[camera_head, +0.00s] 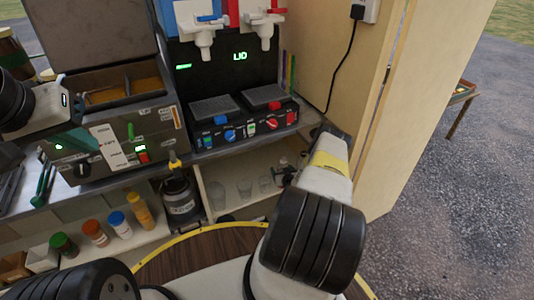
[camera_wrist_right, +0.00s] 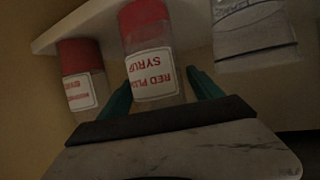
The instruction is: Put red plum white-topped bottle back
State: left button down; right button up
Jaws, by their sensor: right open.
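In the right wrist view, which shows the scene upside down, the red plum syrup bottle (camera_wrist_right: 150,60) has a white label and red contents at its shelf end. Its top is hidden behind my gripper body. My right gripper (camera_wrist_right: 160,82) is open, with one teal finger on each side of this bottle; I cannot tell whether they touch it.
Beside the bottle stand another red-filled bottle (camera_wrist_right: 82,80) and a clear container (camera_wrist_right: 252,35), on a white shelf (camera_wrist_right: 75,25). Clear glasses (camera_head: 244,188) stand on the lower shelf. Several colour-capped bottles (camera_head: 95,232) stand at left. A tall cream panel (camera_head: 345,75) bounds the right.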

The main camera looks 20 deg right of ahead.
jog(key=shift+r, duration=0.2)
jog(key=v, duration=1.2)
